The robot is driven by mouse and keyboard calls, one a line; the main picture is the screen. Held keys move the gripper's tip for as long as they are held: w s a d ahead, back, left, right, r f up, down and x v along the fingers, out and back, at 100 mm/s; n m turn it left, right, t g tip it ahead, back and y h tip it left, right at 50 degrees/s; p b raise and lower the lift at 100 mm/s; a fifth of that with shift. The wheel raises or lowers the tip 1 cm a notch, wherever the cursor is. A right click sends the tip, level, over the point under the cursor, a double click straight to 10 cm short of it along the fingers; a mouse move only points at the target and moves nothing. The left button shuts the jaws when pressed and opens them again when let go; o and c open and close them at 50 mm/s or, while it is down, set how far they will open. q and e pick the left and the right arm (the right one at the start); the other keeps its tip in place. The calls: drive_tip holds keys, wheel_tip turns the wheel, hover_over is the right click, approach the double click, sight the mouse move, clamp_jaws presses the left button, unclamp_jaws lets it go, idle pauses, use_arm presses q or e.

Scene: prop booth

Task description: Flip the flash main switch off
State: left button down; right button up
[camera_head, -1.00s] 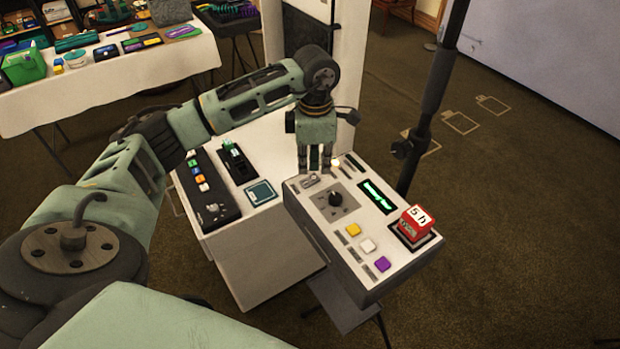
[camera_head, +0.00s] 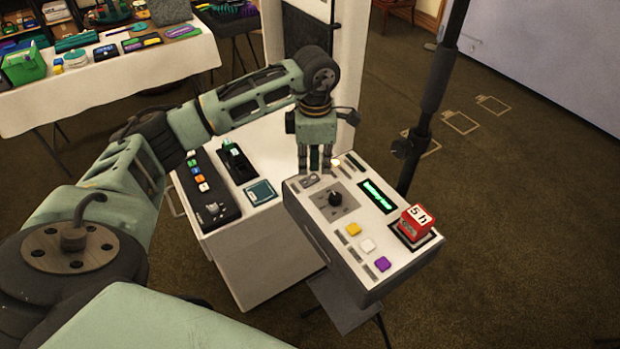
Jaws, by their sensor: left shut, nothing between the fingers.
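The white control box (camera_head: 318,233) stands in the middle of the view. A small switch plate (camera_head: 309,181) sits near its back left corner; it is too small to tell which way the switch is set, or for certain that it is the flash main switch. My left gripper (camera_head: 314,170) points down just behind this plate, its fingers shut and empty. I cannot tell whether the fingertips touch the box. A small light (camera_head: 335,162) glows beside them. My right gripper is not in view.
The box also bears a black knob (camera_head: 335,198), a green-lit display (camera_head: 377,196), yellow, white and purple buttons, and a red "5 h" block (camera_head: 416,222). A black switch panel (camera_head: 207,190) lies on the white cabinet at left. A dark pole (camera_head: 430,95) rises behind the box.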

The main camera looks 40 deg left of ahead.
sight(314, 177)
use_arm(q)
drive_tip(key=shift+s+f+b, duration=0.1)
drive_tip(key=shift+f+b, duration=0.75)
drive_tip(key=shift+f, duration=0.25)
idle(0.3)
drive_tip(key=shift+r, duration=0.15)
drive_tip(key=shift+r+p, duration=0.6)
drive_tip(key=shift+r, duration=0.05)
drive_tip(key=shift+r+p, duration=1.55)
drive_tip(key=shift+r, duration=1.2)
